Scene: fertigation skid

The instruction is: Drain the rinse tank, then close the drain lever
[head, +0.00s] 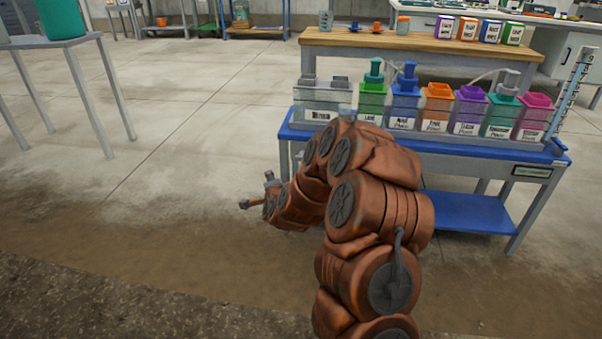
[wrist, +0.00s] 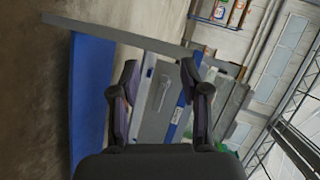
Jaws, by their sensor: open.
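A grey, box-like tank (head: 322,112) with a white label stands at the left end of the blue-topped skid bench; its label is hard to read, and it may be the rinse tank. My gripper (head: 256,191) is low in front of the bench's left end, beyond my copper-coloured arm. In the wrist view my gripper (wrist: 160,72) is open and empty. A grey handle-like bar (wrist: 163,92) on a grey panel appears between the fingers, apart from them; it may be the drain lever. No lever is clear in the head view, where my arm hides part of the bench front.
Several coloured tanks (head: 438,105) line the blue bench (head: 480,148), with a blue lower shelf (head: 465,212). A wooden table (head: 400,42) with labelled boxes stands behind. A grey stand with a green container (head: 62,18) is at the left. Open floor lies between.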

